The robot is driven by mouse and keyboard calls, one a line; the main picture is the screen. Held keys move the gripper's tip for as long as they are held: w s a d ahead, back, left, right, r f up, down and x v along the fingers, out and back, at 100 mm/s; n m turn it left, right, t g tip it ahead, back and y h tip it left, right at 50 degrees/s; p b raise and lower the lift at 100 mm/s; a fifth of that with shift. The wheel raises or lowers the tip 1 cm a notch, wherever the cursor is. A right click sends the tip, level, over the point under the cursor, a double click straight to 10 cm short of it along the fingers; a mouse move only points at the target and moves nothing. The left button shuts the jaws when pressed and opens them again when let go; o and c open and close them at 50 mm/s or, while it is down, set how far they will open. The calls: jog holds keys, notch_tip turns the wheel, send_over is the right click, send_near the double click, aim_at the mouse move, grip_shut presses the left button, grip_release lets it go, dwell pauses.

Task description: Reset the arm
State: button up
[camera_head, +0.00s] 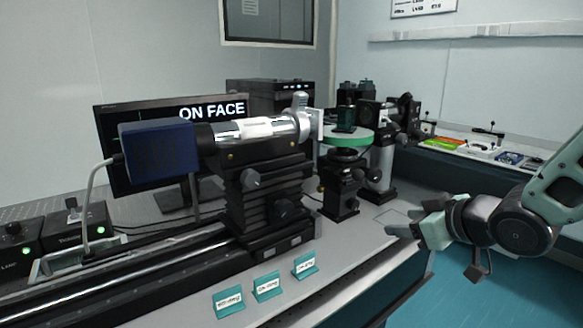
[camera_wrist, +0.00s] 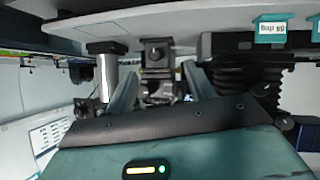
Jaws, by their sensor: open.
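My gripper (camera_head: 404,222) is at the right of the head view, above the front edge of the optical table (camera_head: 352,262). Its fingers point left, and it is open with nothing between them. My arm reaches in from the right edge. In the wrist view, the two fingers of my gripper (camera_wrist: 155,88) stand apart, and the picture appears upside down. A black post mount (camera_wrist: 156,55) shows behind the gap between them.
A blue camera (camera_head: 160,150) and lens tube sit on a black stage on a rail. A round green-rimmed stage (camera_head: 348,136) stands behind. Three teal label stands (camera_head: 267,286) line the front. A monitor (camera_head: 112,125) reads "ON FACE". Teal floor is free at right.

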jog(key=s+a+g+h+p, duration=0.1)
jog(key=s+a+g, duration=0.2)
jog(key=s, duration=0.6)
jog(key=s+a+g+h+p, duration=0.1)
jog(key=s+a+g+h, duration=0.1)
jog(key=s, duration=0.7)
jog(key=s+a+g+h+p, duration=0.1)
jog(key=s+a+g, duration=0.2)
jog(key=s, duration=0.6)
jog(key=g, duration=0.2)
jog(key=shift+s+a+f+g, duration=0.25)
jog(key=shift+a+f+g, duration=0.05)
jog(key=shift+a+g, duration=0.1)
